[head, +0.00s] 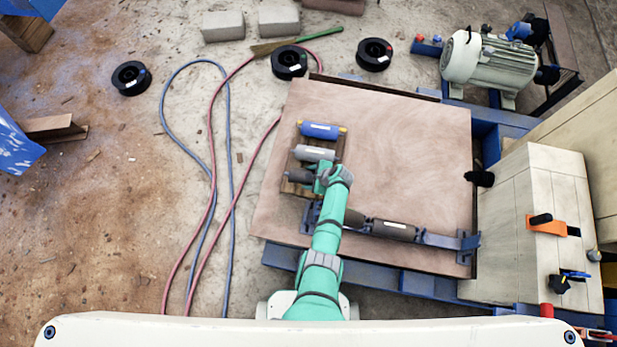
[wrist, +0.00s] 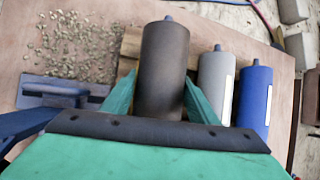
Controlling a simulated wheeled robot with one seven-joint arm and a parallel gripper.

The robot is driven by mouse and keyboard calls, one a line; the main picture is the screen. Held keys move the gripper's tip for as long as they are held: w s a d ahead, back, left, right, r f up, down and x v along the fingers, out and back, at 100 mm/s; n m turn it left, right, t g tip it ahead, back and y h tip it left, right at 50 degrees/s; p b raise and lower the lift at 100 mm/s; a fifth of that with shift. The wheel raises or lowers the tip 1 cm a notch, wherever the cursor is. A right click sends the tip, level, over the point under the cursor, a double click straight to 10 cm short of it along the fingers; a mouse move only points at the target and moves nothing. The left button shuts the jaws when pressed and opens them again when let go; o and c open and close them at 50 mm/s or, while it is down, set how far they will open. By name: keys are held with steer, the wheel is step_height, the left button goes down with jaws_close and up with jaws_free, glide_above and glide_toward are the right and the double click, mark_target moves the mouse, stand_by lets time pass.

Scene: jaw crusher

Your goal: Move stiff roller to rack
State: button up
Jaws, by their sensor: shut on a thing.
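My gripper (head: 322,180) is shut on a dark roller (head: 299,176), with its green fingers on both sides of it in the wrist view (wrist: 160,98). The dark roller (wrist: 163,65) lines up beside a grey roller (head: 313,154) and a blue roller (head: 321,130). Those two lie on the wooden rack (head: 338,146). The dark roller is over the rack's near end; I cannot tell whether it touches the rack. Another dark roller (head: 388,229) lies in the blue bracket frame (head: 440,239) to the right. Which one is stiff is not readable.
The rack stands on a brown board (head: 420,140). Gravel (wrist: 75,45) lies on the board in the wrist view. A motor (head: 488,60) and a pale cabinet (head: 540,190) stand at the right. Hoses (head: 212,150) run over the floor at the left.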

mark_target(308, 181)
steer(key=shift+w+a+f, duration=0.1)
steer(key=shift+f, duration=0.65)
steer(key=shift+f, duration=0.65)
steer(key=o, duration=1.7)
steer(key=shift+o, duration=0.9)
steer(key=shift+s+f, duration=0.15)
steer(key=shift+s, duration=0.1)
steer(key=shift+w+v, duration=0.15)
steer(key=shift+v, duration=2.6)
steer(key=shift+w+v, duration=0.15)
steer(key=shift+v, duration=2.6)
